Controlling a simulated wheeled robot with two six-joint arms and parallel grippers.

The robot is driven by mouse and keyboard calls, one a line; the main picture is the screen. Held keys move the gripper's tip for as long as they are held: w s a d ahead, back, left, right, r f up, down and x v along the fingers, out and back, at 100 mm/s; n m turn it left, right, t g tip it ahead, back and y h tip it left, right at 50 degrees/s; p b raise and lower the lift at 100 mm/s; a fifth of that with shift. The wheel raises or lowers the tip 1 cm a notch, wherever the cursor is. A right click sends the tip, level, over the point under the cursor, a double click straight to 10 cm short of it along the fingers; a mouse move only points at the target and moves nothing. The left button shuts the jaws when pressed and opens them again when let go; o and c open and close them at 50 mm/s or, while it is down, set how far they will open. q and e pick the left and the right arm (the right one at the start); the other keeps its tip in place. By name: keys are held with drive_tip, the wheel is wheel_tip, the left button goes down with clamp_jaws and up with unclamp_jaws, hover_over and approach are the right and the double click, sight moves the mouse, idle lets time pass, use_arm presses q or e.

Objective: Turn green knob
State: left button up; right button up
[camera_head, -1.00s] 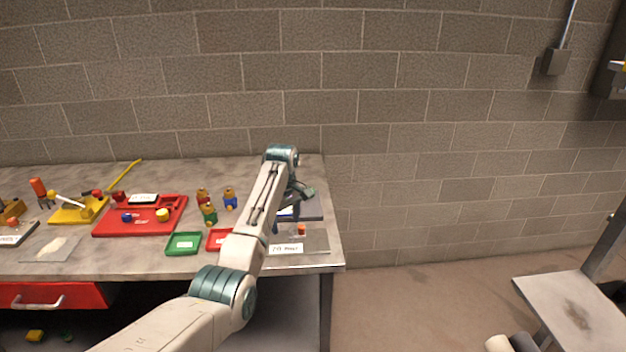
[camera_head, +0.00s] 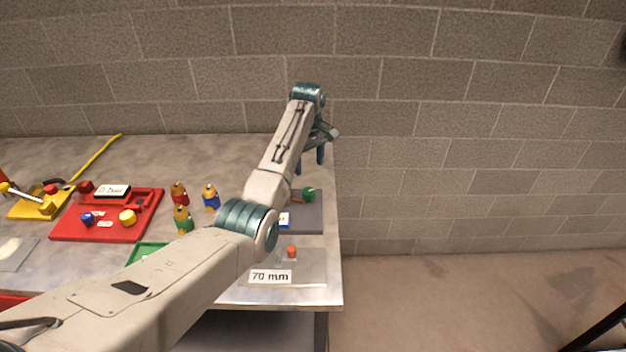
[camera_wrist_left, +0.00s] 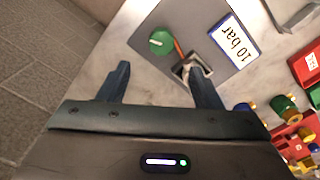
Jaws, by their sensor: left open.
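The green knob (camera_head: 309,194) sits on a dark grey board (camera_head: 312,220) near the right end of the workbench. In the left wrist view the round green knob (camera_wrist_left: 162,42) lies ahead of and between the fingertips, apart from them, with an orange-red pointer and a small metal fitting beside it. My left gripper (camera_head: 311,162) is open and empty, above and just behind the knob in the head view. Its two fingers also show in the left wrist view (camera_wrist_left: 160,78). My right gripper is not in view.
A "10 bar" label (camera_wrist_left: 235,40) stands on the same board. A plate with a "70 mm" label (camera_head: 271,276) and an orange piece lies in front. Several coloured knobbed pieces, a red tray (camera_head: 75,232) and a green tray lie left. The brick wall is behind.

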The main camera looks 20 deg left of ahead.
sight(309, 191)
use_arm(q)
drive_tip(key=f, duration=0.1)
drive_tip(key=f+p, duration=0.1)
drive_tip(key=f, duration=0.2)
drive_tip(key=shift+s+p, duration=0.3)
drive_tip(key=shift+s, duration=0.05)
drive_tip(key=f, duration=0.4)
drive_tip(key=f+p, duration=0.1)
drive_tip(key=f, duration=0.1)
drive_tip(key=shift+w, duration=0.25)
drive_tip(key=shift+f, duration=0.1)
drive_tip(key=c, duration=1)
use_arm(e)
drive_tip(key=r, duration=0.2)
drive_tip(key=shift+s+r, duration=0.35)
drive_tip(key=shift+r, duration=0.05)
